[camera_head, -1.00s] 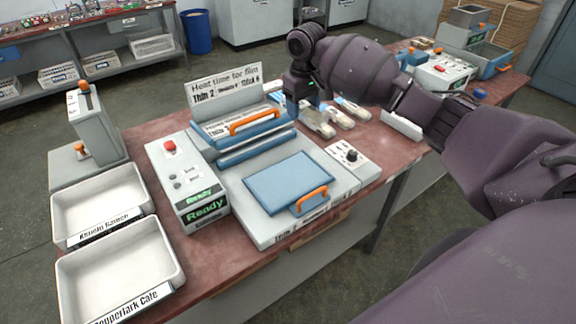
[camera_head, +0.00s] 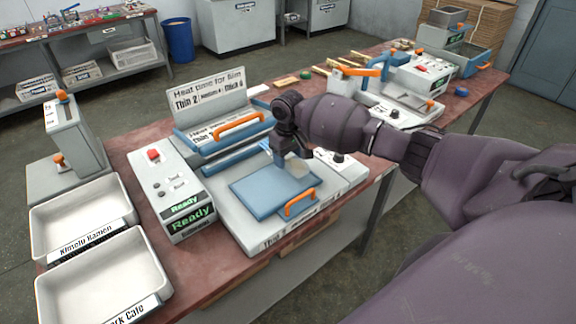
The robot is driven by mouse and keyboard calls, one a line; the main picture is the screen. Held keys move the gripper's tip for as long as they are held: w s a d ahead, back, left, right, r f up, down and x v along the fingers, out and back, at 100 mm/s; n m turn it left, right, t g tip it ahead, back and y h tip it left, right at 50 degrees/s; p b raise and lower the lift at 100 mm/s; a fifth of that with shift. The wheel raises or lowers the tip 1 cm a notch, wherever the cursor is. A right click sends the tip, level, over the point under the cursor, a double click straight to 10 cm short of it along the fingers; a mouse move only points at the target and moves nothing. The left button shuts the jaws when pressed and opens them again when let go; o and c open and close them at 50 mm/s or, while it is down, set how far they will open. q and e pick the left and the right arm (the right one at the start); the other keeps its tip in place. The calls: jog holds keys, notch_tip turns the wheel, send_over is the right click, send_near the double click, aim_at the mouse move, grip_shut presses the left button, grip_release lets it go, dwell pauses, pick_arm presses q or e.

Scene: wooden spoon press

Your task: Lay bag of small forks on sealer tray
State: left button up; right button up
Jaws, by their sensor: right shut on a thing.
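The sealer tray (camera_head: 250,200) is a flat blue plate with an orange handle on the pale sealer (camera_head: 238,232). My right gripper (camera_head: 284,160) points down over the back part of this tray. It is shut on a thin, see-through bag (camera_head: 286,178), the bag of small forks, which shows only as a faint greyish patch over the blue plate. The forks inside cannot be made out, and I cannot tell whether the bag touches the tray. The sealer's blue lid (camera_head: 224,135), with its own orange handle, stands raised behind. My left gripper is not in view.
A control box (camera_head: 170,195) reading "Ready" stands left of the tray. Two white bins (camera_head: 50,210) lie further left. A small knob panel (camera_head: 340,165) is right of the tray. Another machine (camera_head: 395,105) stands beyond my right arm, which hides part of the table.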

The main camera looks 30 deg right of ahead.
aim_at(288, 155)
notch_tip(288, 155, down, 4)
jog(key=shift+r, duration=0.25)
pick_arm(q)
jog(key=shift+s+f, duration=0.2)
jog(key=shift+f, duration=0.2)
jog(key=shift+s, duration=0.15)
pick_arm(e)
jog(key=o, duration=1)
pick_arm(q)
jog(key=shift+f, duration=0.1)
pick_arm(e)
jog(key=shift+r, duration=0.2)
notch_tip(288, 155, up, 11)
jog(key=shift+f+p, duration=0.15)
jog(key=shift+p, duration=0.3)
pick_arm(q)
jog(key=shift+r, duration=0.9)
pick_arm(e)
jog(key=shift+r, duration=0.5)
